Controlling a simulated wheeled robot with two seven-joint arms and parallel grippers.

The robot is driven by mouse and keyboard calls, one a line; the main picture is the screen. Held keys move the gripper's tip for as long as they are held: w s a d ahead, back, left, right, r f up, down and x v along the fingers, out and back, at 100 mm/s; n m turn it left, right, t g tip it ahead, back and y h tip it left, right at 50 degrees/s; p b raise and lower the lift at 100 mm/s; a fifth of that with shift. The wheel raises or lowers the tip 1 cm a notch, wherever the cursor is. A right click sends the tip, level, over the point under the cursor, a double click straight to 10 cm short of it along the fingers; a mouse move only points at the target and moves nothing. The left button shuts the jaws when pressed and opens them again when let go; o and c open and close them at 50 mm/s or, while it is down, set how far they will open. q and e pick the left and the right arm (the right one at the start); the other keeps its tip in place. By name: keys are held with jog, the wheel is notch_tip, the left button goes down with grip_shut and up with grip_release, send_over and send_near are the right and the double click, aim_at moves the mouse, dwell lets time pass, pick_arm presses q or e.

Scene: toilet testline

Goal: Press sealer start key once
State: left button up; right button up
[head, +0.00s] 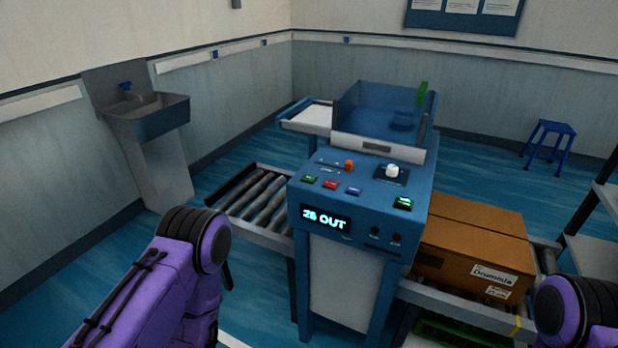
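The sealer (358,225) is a blue machine in the middle of the head view, with a sloping control panel on top. Its lit display (325,219) appears to read "26 OUT". A green key (309,179), a red key (330,184) and a blue key (353,191) sit in a row on the panel. Another green key (402,203) looks lit at the panel's right corner. The labels are too small to tell which is the start key. My purple arm links show at lower left and lower right; neither gripper is in view.
An orange knob (348,165) and a white knob (392,170) rise from the panel. A roller conveyor (262,202) adjoins the left side. A cardboard box (470,240) stands on the right conveyor. A sink (150,115) and blue stool (550,138) stand farther off.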

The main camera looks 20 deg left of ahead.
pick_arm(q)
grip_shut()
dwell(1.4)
